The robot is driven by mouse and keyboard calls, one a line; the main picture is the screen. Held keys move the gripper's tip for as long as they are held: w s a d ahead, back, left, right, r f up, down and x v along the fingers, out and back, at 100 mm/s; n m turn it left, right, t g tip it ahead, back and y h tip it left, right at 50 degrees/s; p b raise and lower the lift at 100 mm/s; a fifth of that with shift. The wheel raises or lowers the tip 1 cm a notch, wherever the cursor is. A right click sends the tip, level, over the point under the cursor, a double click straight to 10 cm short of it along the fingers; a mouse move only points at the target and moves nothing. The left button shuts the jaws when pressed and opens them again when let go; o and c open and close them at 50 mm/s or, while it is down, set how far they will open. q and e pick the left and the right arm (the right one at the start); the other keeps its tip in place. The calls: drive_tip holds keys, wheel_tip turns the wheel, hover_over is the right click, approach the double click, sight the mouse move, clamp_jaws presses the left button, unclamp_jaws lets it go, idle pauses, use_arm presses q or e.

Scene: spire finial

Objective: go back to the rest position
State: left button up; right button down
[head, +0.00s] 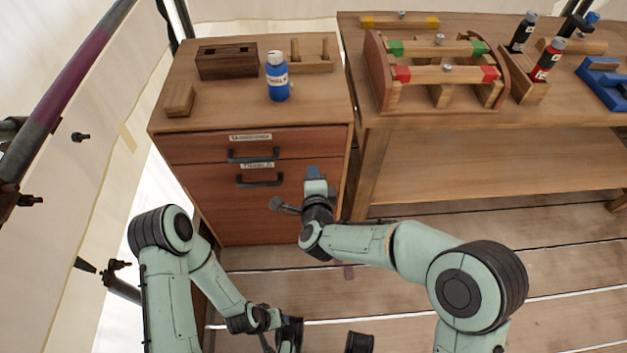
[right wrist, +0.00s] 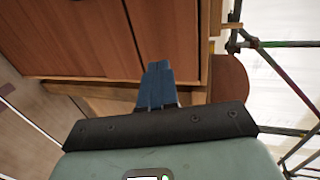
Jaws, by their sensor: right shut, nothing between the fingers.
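My right gripper (head: 315,180) is in front of the wooden drawer cabinet (head: 270,215) in the head view, below the level of its top. Its blue fingers are together with nothing between them; they also show shut in the right wrist view (right wrist: 159,82), with the cabinet's brown front beyond. My left arm reaches down to the bottom edge of the head view. Its gripper end (head: 288,335) is low there and partly cut off, so I cannot see its fingers clearly.
The cabinet's two labelled drawers with dark handles (head: 260,181) look shut. On top stand a blue bottle (head: 277,77), a dark wooden box (head: 227,62) and small wooden blocks. A workbench (head: 450,118) with a wooden rack (head: 440,72) and bottles stands to the right. Scaffold poles line the left.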

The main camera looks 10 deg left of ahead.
use_arm(q)
drive_tip(key=shift+s+d+r, duration=0.1)
drive_tip(key=shift+s+r, duration=0.05)
drive_tip(key=shift+s, duration=0.05)
use_arm(e)
drive_tip(key=shift+v, duration=1)
